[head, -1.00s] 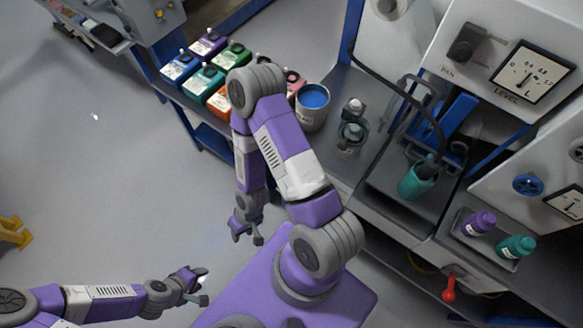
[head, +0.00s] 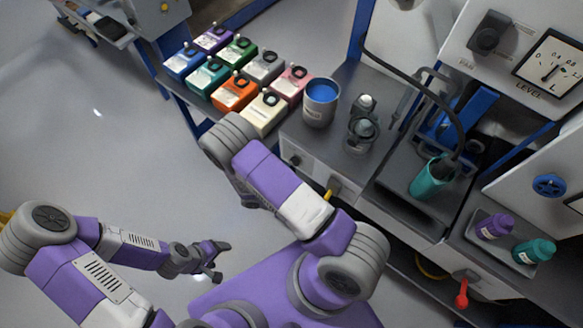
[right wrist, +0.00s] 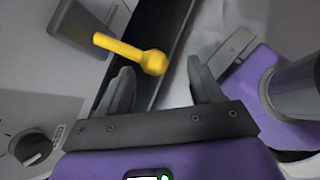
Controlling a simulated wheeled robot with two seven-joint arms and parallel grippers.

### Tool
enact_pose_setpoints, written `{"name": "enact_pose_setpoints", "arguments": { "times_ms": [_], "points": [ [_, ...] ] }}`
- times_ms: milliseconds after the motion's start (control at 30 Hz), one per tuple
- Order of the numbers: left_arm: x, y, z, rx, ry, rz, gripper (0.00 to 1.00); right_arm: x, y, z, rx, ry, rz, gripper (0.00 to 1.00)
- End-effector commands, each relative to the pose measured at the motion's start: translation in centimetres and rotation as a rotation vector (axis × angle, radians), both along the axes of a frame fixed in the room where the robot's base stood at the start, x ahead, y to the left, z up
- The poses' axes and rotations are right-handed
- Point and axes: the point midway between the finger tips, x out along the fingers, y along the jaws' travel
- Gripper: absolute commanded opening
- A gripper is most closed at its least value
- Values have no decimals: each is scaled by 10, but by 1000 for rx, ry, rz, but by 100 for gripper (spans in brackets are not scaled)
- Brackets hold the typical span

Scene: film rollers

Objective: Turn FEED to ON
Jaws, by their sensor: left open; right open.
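No FEED label is legible. In the right wrist view a yellow lever (right wrist: 125,50) with a ball end sticks out from a dark grey base (right wrist: 78,30) on a pale panel. My right gripper (right wrist: 157,82) is open and empty; the ball end shows between its fingertips, and I cannot tell if they touch. A black knob (right wrist: 36,150) with a small unreadable label is at lower left. In the head view the yellow lever (head: 330,194) shows on the cabinet front beside my right arm, which hides the right gripper. My left gripper (head: 217,261) is open and empty over the floor.
A red lever (head: 461,295) hangs at lower right, below purple (head: 494,227) and teal bottles (head: 534,251). Open floor lies at left.

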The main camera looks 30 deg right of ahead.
Motion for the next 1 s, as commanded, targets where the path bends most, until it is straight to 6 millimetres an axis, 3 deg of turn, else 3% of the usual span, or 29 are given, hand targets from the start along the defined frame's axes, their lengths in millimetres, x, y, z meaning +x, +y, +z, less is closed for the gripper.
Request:
{"name": "enact_pose_setpoints", "arguments": {
  "times_ms": [100,233,267,300,400,567,1000],
  "points": [
    [0,0,-15,0,0,-1,73,64,-21,24,-309,-16,296,65],
    [0,0,-24,0,0,-1,73,129,-11,68,-617,-93,539,65],
    [0,0,-27,0,0,0,73,136,-6,68,-656,-90,589,65],
    [0,0,-33,0,0,-1,73,133,0,49,-661,-41,659,65],
    [0,0,-41,0,0,-1,73,136,16,27,-692,19,797,65],
    [0,0,-45,0,0,-1,73,139,28,10,-718,63,907,65],
    [0,0,-49,0,0,-1,73,162,-27,9,-718,70,915,65]
  ]
}}
